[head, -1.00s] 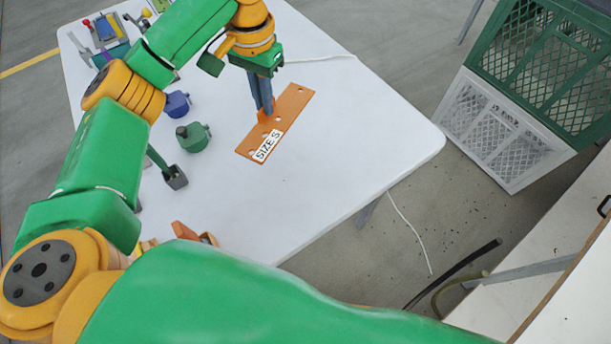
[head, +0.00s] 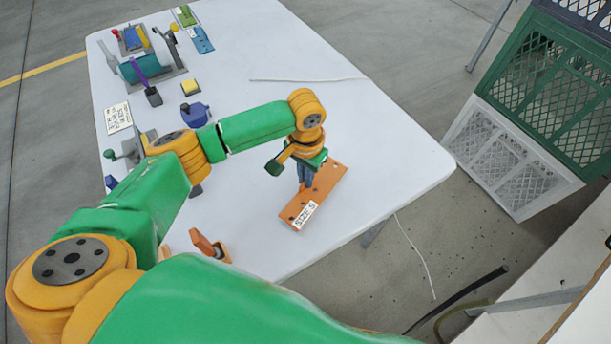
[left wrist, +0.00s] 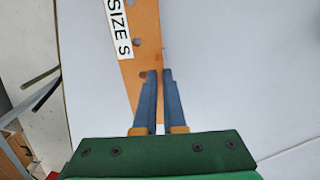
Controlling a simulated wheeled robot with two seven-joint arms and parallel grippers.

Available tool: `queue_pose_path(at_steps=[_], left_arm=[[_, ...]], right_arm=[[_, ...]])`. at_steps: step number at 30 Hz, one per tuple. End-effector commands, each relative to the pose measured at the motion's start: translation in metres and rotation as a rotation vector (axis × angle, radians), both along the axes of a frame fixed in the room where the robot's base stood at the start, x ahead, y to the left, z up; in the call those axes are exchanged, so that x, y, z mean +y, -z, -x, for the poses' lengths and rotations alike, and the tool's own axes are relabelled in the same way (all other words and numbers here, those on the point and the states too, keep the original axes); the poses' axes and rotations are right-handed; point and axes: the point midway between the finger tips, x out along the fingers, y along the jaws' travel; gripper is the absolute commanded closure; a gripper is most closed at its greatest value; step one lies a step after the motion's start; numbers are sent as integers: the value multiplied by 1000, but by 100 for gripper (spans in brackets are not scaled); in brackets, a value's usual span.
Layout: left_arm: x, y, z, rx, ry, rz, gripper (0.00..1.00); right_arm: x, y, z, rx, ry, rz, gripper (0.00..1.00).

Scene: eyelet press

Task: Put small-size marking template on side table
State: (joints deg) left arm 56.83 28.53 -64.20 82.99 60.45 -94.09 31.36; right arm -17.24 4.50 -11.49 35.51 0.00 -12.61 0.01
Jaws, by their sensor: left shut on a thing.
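The small-size marking template (head: 328,182) is a flat orange plate with holes and a white "SIZE S" label, over the right part of the white table. My left gripper (head: 304,187) points down and is shut on the template's edge. The left wrist view shows the template (left wrist: 146,40) running up from the closed blue fingers (left wrist: 158,78). The gap under the template is hard to judge. A white surface with a wooden edge (head: 572,290) is at the lower right; I cannot tell if it is the side table. My right gripper is out of view.
The white table (head: 385,150) has bare room around the template. Green and white lattice crates (head: 510,160) are beyond the table's right edge.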

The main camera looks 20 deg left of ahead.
Motion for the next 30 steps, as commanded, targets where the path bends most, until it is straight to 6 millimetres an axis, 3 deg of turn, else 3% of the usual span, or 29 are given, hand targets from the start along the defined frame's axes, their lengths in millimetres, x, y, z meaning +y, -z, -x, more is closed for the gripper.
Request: queue_pose_path(at_steps=[11,15,25,30], left_arm=[[0,11,-1,-1,1,-1,100],[0,11,-1,-2,2,0,63],[1,7,-1,-3,1,0,62],[0,-31,-2,-6,3,3,62]], right_arm=[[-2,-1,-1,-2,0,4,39],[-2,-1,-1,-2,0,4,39],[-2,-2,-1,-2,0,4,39],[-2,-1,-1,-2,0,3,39]])
